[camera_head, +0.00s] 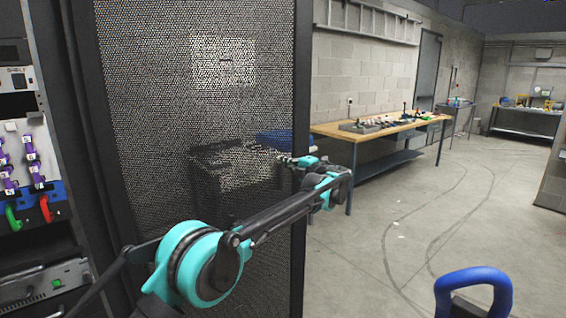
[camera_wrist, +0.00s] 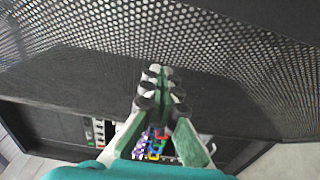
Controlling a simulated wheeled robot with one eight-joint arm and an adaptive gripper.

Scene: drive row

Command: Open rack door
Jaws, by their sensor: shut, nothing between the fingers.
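The rack door (camera_head: 150,120), a dark perforated mesh panel in a black frame, stands swung out from the rack (camera_head: 75,130) in the head view. The rack's inside shows to its left. My gripper (camera_head: 283,159) is at the door's free right edge, seen against the mesh. In the wrist view my gripper (camera_wrist: 160,72) is shut and empty, with its fingertips close to the dark door frame. The mesh (camera_wrist: 120,30) spans the top of that view. I cannot tell whether the fingers touch the door. No handle is clearly visible.
Purple, green and red connectors (camera_head: 30,165) sit in the open rack at left. A workbench (camera_head: 400,130) with tools stands against the back wall. A blue looped handle (camera_head: 475,285) is at bottom right. The concrete floor (camera_head: 430,215) at right is mostly clear.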

